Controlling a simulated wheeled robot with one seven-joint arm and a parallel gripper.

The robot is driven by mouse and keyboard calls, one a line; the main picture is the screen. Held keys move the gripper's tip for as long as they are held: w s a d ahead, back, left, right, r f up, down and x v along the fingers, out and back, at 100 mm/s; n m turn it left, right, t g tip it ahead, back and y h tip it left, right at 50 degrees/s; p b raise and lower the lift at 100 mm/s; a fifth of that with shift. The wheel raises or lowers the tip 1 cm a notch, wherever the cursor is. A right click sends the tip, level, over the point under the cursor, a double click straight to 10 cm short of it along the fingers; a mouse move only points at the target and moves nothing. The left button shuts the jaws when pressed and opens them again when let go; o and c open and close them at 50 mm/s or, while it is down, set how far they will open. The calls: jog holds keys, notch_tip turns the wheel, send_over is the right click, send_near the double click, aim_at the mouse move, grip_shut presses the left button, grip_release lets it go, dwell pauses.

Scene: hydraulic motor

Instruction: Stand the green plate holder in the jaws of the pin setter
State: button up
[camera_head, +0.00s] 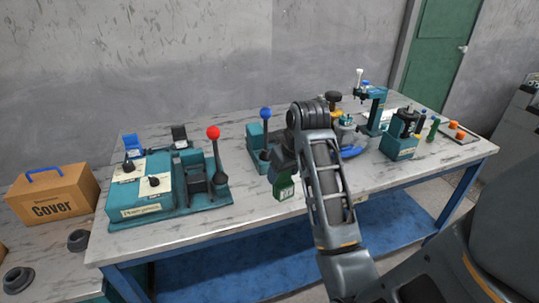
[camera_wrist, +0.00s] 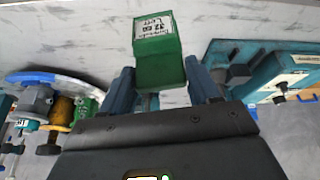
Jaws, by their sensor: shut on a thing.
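The green plate holder (camera_wrist: 158,58) is a small green block with a white printed label. My gripper (camera_wrist: 163,98) is shut on it, with one finger on each side. In the head view the green holder (camera_head: 284,189) shows below my dark gripper (camera_head: 283,166), near the front edge of the table. A teal unit with a red-ball lever (camera_head: 196,183) stands to its left. A smaller teal unit with a blue-ball lever (camera_head: 257,145) stands just behind. No label readable here tells which one is the pin setter. My arm hides part of the table behind it.
The marble-topped table (camera_head: 256,214) has bare room in front of the units. A cardboard Cover box (camera_head: 54,194) stands at the far left. A teal press (camera_head: 374,108), a teal block with black top (camera_head: 400,145) and an orange-knobbed plate (camera_head: 455,133) stand right.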

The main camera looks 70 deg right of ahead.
jog(key=w+a+f+n+y, duration=0.1)
jog(key=w+a+f, duration=0.4)
jog(key=a, duration=0.6)
jog(key=w+a+f+n+y, duration=0.1)
jog(key=w+a+f+n, duration=0.3)
jog(key=a, duration=0.8)
jog(key=w+a+f+n+y, duration=0.1)
jog(key=w+a+f+n, duration=0.1)
jog(key=w+a+f, duration=0.4)
jog(key=a+f, duration=0.1)
jog(key=a, duration=0.4)
jog(key=shift+w+a+f+n+t, duration=0.2)
jog(key=shift+w+n+t, duration=0.1)
jog(key=shift+t, duration=0.1)
